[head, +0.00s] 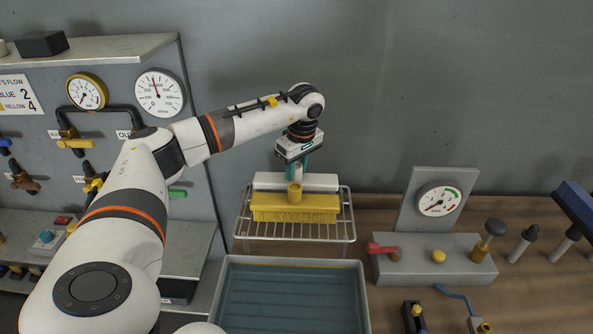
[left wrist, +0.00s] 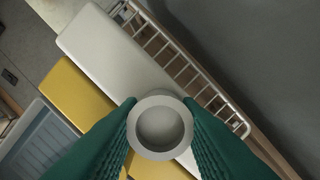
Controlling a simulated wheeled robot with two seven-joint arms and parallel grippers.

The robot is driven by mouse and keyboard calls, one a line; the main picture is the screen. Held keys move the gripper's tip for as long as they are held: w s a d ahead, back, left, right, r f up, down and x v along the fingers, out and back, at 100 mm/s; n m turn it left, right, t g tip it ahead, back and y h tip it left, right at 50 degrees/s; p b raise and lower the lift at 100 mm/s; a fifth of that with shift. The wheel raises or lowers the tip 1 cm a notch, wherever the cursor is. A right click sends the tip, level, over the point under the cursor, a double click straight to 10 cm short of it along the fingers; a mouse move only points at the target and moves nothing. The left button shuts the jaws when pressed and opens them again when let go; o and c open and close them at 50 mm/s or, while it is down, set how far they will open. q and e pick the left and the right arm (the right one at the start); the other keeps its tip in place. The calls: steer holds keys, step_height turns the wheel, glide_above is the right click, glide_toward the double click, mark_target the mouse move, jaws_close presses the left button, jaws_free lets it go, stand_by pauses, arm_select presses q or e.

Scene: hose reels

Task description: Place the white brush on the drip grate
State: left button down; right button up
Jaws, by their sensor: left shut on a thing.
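The white brush (head: 265,181) is at the back of the wire drip grate (head: 348,222), behind the yellow brush (head: 275,202). My left gripper (head: 297,170) comes down from above with its green fingers shut on the white brush's round collar. In the left wrist view the fingers (left wrist: 160,125) press either side of that pale collar, and the white brush (left wrist: 105,55) runs beside the yellow brush (left wrist: 75,90). The white brush's underside is hidden by the yellow brush, so I cannot tell whether it touches the grate. My right gripper is not in view.
A basin of water (head: 290,295) stands in front of the grate. To the right are a gauge panel (head: 438,200) and a grey valve block (head: 425,268) with a red lever. A gauge shelf and valves line the left wall.

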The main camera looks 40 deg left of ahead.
arm_select(q)
steer(key=shift+f, duration=0.75)
steer(key=shift+f, duration=0.2)
steer(key=c, duration=1.3)
jaws_free()
steer(key=shift+o, duration=1.2)
